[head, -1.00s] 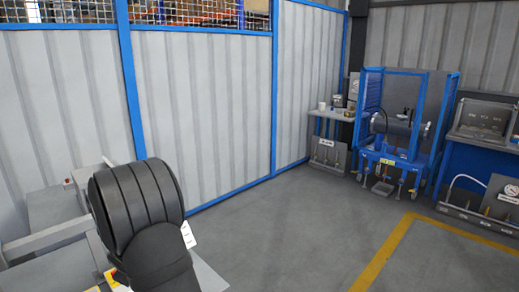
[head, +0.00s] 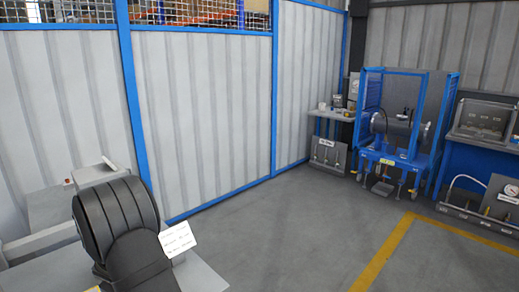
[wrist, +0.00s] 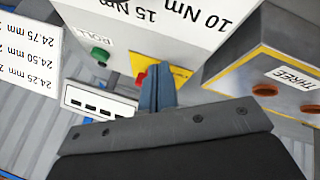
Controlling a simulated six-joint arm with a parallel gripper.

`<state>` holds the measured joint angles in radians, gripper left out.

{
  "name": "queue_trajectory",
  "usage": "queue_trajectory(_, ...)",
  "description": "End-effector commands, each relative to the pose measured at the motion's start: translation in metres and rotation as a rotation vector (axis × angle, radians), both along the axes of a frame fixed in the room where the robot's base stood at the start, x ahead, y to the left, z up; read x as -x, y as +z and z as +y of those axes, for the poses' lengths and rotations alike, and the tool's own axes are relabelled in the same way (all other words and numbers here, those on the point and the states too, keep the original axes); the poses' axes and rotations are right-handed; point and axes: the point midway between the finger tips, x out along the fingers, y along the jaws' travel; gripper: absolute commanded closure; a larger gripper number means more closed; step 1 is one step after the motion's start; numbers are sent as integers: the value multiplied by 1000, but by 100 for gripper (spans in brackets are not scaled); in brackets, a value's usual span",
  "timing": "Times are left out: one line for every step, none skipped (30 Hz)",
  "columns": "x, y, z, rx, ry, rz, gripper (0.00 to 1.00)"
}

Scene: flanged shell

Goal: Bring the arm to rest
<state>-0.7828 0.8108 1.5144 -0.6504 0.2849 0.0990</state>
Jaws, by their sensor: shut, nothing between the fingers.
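My gripper (wrist: 158,88) shows in the wrist view with its two grey-blue fingers together and nothing between them. It is in front of a pale box (wrist: 150,30) marked "10 Nm" and "15 Nm". I cannot tell whether the fingertips touch anything. In the head view my black arm link is at the lower left, and the gripper is out of sight there. A grey cylindrical shell (head: 398,128) sits in a blue frame (head: 412,85) at the far right.
In the wrist view, a green button (wrist: 100,54) and a red button (wrist: 141,79) are close to the fingers. A box marked "THREE" (wrist: 280,60) is at right, a millimetre card (wrist: 30,60) at left. In the head view, a white card (head: 179,239) is beside my arm. The floor (head: 290,235) is clear.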

Motion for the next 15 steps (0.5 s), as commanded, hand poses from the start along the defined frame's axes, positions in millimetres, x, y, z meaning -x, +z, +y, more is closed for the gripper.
queue_trajectory(1,-2,6,5,-25,7,100)
queue_trajectory(2,-2,9,8,-43,11,100)
queue_trajectory(2,-3,12,9,-68,16,100)
queue_trajectory(2,-3,14,11,-87,18,100)
queue_trajectory(3,-4,17,13,-107,22,100)
queue_trajectory(4,-4,21,15,-131,24,100)
queue_trajectory(4,-4,23,16,-151,26,100)
queue_trajectory(4,-4,26,17,-170,27,100)
queue_trajectory(5,-4,29,18,-196,28,100)
queue_trajectory(6,-4,32,19,-215,28,100)
queue_trajectory(6,-4,35,20,-234,28,100)
queue_trajectory(7,-4,38,20,-260,26,100)
queue_trajectory(8,-4,41,21,-280,25,100)
queue_trajectory(9,-4,44,19,-300,24,100)
queue_trajectory(10,-4,47,19,-327,22,100)
